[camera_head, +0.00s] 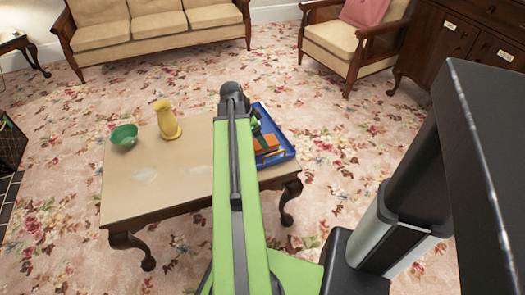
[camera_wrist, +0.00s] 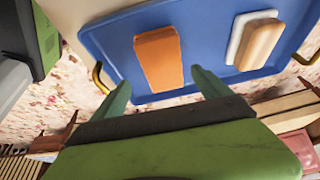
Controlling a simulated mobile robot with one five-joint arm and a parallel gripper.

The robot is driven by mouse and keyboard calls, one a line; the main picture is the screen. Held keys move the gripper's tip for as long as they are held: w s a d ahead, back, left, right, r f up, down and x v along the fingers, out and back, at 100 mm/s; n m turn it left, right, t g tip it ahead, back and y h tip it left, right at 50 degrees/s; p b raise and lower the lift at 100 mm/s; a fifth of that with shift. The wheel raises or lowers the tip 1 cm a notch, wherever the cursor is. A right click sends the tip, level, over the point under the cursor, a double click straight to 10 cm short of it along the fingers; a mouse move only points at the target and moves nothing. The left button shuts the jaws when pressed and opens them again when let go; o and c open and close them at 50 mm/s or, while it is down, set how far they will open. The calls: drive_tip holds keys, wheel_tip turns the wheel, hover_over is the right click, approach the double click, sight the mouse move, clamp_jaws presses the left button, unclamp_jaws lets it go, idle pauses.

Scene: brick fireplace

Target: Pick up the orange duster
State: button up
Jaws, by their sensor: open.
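The orange duster (camera_head: 267,143) lies in a blue tray (camera_head: 284,137) on the right end of the low table. My arm hides part of the tray in the head view. In the wrist view the duster (camera_wrist: 159,58) is an orange block on the blue tray floor (camera_wrist: 205,40). My gripper (camera_wrist: 161,82) is open, with its green fingers spread on either side of the duster's near end. Nothing is held between them. Whether the fingers touch the tray cannot be told. In the head view my gripper (camera_head: 256,124) is mostly hidden behind the arm.
A beige and white block (camera_wrist: 256,42) lies beside the duster in the tray. The tray has brass handles (camera_wrist: 100,77). A yellow vase (camera_head: 167,120) and green bowl (camera_head: 124,136) stand left on the table (camera_head: 150,180). A sofa (camera_head: 150,30) and armchair (camera_head: 345,40) stand behind.

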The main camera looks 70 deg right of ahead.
drive_tip(key=b+x, duration=0.4)
drive_tip(key=x, duration=0.1)
drive_tip(key=shift+w+f, duration=0.2)
drive_tip(key=shift+w, duration=0.05)
drive_tip(key=shift+r, duration=0.2)
drive_tip(key=c, duration=1.5)
drive_tip(key=shift+o, duration=0.2)
